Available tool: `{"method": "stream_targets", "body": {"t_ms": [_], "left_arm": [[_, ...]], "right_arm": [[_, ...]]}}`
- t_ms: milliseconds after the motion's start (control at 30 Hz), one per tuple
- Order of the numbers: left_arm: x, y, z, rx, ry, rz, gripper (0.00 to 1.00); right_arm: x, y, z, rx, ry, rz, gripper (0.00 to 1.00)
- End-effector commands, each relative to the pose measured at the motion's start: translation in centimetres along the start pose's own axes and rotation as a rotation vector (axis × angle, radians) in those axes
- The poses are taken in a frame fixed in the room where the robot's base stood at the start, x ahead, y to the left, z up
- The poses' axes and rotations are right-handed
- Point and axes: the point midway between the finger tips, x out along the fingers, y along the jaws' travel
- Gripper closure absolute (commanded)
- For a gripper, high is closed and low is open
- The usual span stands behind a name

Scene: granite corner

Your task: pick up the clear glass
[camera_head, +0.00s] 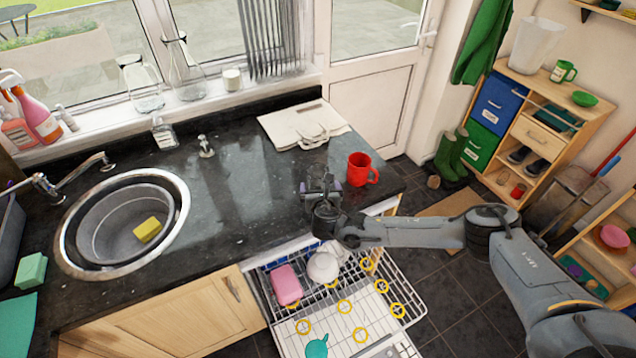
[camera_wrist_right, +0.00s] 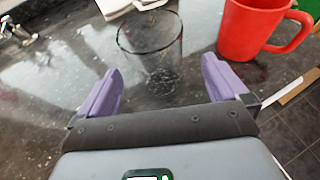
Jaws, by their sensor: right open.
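The clear glass (camera_wrist_right: 150,42) stands upright on the dark granite counter in the right wrist view, just beyond the fingertips and roughly centred between them. In the head view my gripper largely hides it. My right gripper (camera_head: 320,187) is over the counter near its front edge, and its purple fingers also show in the right wrist view (camera_wrist_right: 160,78). They are spread apart with nothing held between them. My left gripper is not in view.
A red mug (camera_head: 358,169) stands close to the right of the glass. A folded cream cloth bag (camera_head: 290,122) lies behind. The sink (camera_head: 85,235) is at the left. An open dishwasher rack (camera_head: 335,300) with dishes is below the counter's front edge.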

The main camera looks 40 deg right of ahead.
Motion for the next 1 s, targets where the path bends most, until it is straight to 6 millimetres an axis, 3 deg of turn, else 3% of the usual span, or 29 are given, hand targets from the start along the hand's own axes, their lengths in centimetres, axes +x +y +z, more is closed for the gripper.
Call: {"method": "stream_targets", "body": {"t_ms": [600, 933, 1000], "left_arm": [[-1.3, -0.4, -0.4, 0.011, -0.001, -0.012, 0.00], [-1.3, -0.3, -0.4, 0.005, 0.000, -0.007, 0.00], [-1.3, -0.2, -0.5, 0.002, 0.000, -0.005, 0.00]], "right_arm": [[4.9, 0.3, 0.4, 0.001, 0.000, -0.001, 0.00], [5.2, 0.3, 0.4, 0.001, 0.001, 0.000, 0.00], [5.2, 0.3, 0.4, 0.001, 0.001, 0.000, 0.09]]}}
